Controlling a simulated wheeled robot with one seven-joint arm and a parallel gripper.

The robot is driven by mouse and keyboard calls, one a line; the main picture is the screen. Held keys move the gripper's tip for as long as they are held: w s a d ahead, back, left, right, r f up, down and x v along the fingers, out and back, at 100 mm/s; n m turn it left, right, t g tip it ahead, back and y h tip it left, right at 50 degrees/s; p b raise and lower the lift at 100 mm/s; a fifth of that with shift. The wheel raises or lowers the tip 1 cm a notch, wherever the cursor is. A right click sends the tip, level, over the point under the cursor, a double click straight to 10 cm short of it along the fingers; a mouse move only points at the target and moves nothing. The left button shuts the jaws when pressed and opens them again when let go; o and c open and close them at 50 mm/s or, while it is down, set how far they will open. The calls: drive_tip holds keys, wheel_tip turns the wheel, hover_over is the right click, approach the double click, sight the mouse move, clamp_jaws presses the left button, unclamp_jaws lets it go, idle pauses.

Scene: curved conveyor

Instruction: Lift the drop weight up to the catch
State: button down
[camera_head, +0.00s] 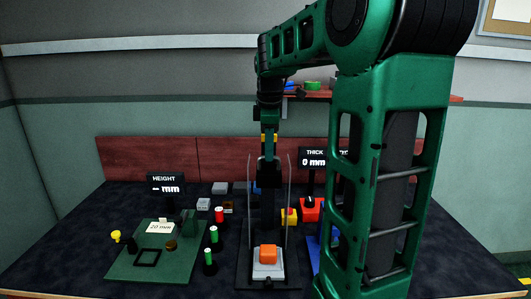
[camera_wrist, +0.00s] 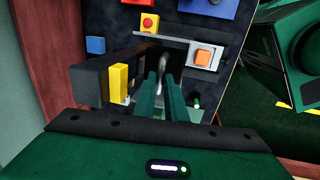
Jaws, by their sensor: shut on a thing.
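The drop-weight rig stands at the middle of the table, with two thin upright rods (camera_head: 287,195) on a dark base (camera_head: 243,278). My gripper (camera_head: 268,157) is high between the rods, pointing down. In the wrist view its two green fingers (camera_wrist: 162,80) are shut on a grey handle (camera_wrist: 163,64), which I take to be the drop weight's. The weight's body is dark and mostly hidden by the fingers and the dark frame. A yellow block (camera_wrist: 118,83), possibly the catch, is on the dark frame beside my fingers. An orange block (camera_head: 268,252) sits on the pale plate below.
A red button on a yellow box (camera_head: 289,217) and a red box with a dial (camera_head: 311,209) are to the right.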

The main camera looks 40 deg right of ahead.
sight(268, 173)
drive_tip(key=c, duration=1.9)
unclamp_jaws()
drive_tip(key=shift+w+r, duration=0.15)
drive_tip(key=shift+r, duration=0.2)
drive_tip(key=shift+o, duration=0.4)
drive_tip(key=shift+f, duration=0.15)
wheel_tip(268, 173, up, 11)
drive_tip(key=s+a, duration=0.1)
drive_tip(key=shift+s+a+f, duration=0.2)
drive_tip(key=shift+s+a, duration=0.05)
drive_tip(key=shift+s, duration=0.05)
drive_tip(key=s+a+f+m, duration=0.4)
drive_tip(key=s+f+m, duration=0.4)
drive_tip(key=s+f, duration=0.4)
drive_tip(key=s+a+f+m+g+y, duration=0.1)
drive_tip(key=s+a+f+m, duration=0.4)
drive_tip(key=s+f+m, duration=0.3)
drive_tip(key=s+f, duration=0.4)
drive_tip(key=shift+s+a+f+g+y, duration=0.2)
drive_tip(key=shift+s+f+g+y, duration=0.1)
drive_tip(key=shift+s+f, duration=0.1)
